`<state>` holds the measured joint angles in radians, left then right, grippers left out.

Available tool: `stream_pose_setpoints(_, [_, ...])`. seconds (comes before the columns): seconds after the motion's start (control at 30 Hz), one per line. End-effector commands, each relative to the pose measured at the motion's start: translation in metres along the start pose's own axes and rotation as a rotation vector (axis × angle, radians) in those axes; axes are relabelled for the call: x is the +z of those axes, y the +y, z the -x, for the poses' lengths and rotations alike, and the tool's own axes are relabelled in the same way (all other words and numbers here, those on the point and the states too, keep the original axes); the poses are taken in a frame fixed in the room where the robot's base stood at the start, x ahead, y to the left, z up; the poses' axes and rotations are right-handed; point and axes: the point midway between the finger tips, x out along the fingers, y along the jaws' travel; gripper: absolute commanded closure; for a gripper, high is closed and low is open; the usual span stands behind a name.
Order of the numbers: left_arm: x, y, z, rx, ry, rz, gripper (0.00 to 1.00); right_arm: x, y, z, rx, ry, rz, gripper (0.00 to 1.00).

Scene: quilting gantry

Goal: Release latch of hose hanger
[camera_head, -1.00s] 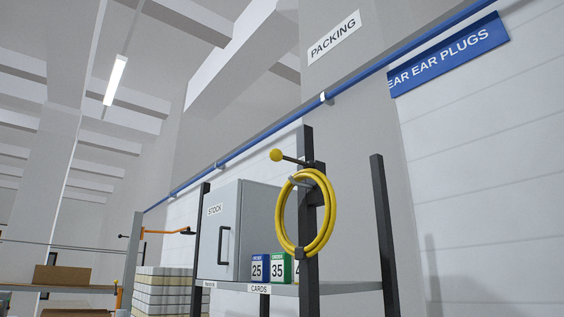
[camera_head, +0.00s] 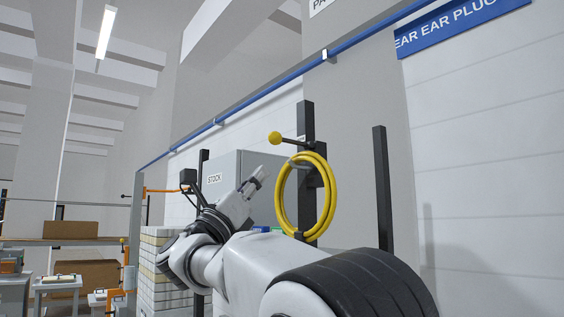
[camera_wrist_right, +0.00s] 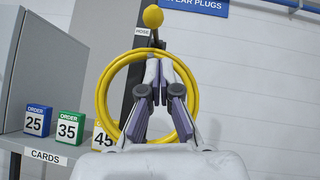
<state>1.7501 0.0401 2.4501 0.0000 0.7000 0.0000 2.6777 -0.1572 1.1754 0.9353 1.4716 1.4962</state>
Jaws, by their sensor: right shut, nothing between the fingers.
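The hose hanger has a lever with a yellow ball knob (camera_head: 275,138) on a short dark rod, fixed to a dark upright post (camera_head: 306,122). The knob also shows at the top of the right wrist view (camera_wrist_right: 153,16), by a label reading HOSE (camera_wrist_right: 142,31). A coiled yellow hose (camera_head: 331,195) hangs just below the lever. My right gripper (camera_head: 262,174) is shut and empty, left of the coil and below the knob in the head view. In the right wrist view its fingers (camera_wrist_right: 164,62) overlap the coil and point up toward the knob, apart from it. My left gripper is not in view.
A shelf (camera_wrist_right: 20,141) holds order cards 25, 35 and 45 beside the hose. A second dark post (camera_head: 382,185) stands to the right. A blue rail (camera_head: 270,92) runs along the wall above.

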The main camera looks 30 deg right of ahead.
Motion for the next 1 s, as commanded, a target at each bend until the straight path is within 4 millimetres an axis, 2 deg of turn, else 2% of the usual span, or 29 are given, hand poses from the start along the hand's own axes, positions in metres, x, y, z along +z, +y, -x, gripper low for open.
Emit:
stream_pose_setpoints(0.37, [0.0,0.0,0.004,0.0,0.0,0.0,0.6,0.001,0.0,-0.005,-0.001,0.001,-0.002,1.0])
stream_pose_setpoints(0.47, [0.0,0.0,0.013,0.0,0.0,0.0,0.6,0.003,-0.001,-0.018,-0.001,0.001,-0.002,1.0])
stream_pose_setpoints(0.8, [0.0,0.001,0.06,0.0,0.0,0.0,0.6,0.004,0.0,-0.084,0.001,0.002,0.0,1.0])
stream_pose_setpoints(1.0, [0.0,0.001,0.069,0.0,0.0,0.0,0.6,0.001,0.001,-0.1,0.001,0.0,0.0,1.0])
